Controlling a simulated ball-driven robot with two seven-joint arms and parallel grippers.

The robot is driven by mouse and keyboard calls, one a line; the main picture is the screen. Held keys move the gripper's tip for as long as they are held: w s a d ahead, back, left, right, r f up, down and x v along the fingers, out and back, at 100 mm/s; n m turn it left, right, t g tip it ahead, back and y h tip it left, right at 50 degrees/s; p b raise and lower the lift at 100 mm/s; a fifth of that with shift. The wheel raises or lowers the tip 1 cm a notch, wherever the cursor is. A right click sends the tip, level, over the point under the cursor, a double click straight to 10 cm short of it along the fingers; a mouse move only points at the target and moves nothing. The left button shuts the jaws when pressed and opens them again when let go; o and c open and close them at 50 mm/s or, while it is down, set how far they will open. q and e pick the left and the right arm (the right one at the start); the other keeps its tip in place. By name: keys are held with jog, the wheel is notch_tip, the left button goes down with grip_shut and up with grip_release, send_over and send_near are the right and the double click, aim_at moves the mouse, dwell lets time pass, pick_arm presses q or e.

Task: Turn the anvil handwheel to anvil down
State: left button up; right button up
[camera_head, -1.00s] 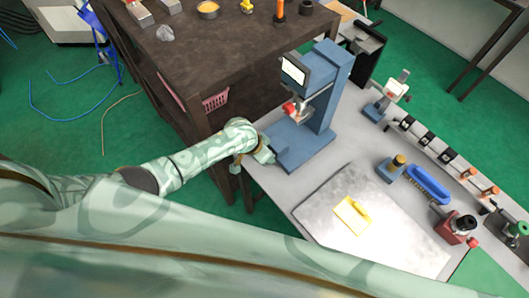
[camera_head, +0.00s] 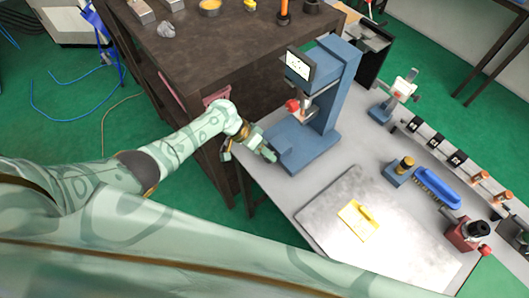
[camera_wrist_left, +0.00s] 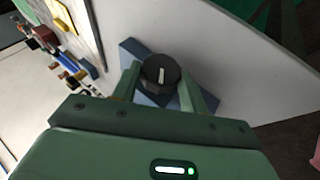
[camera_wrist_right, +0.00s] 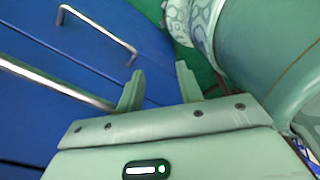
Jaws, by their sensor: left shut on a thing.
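The blue press (camera_head: 333,95) stands on the grey bench, with a display on its head and a red part at its spindle. The anvil handwheel (camera_wrist_left: 161,72), a dark faceted knob with a white line on its face, is in the left wrist view. My left gripper (camera_head: 263,148) is at the left end of the press base; its fingers sit on both sides of the knob, shut on it. The knob is hidden in the head view. My right gripper (camera_wrist_right: 159,78) is open and empty, away from the press, before a blue surface with metal bar handles.
A grey plate with a yellow item (camera_head: 358,220) lies on the bench in front of the press. A blue brush (camera_head: 437,187), a small blue stand (camera_head: 399,170) and a red device (camera_head: 464,235) are at the right. A dark wooden table (camera_head: 215,45) stands behind.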

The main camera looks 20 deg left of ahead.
pick_arm(q)
jog(key=shift+s+f, duration=0.1)
jog(key=o, duration=0.9)
jog(key=shift+o, duration=0.2)
jog(key=p+v, duration=0.3)
jog(key=v, duration=1.3)
jog(key=shift+r, duration=0.2)
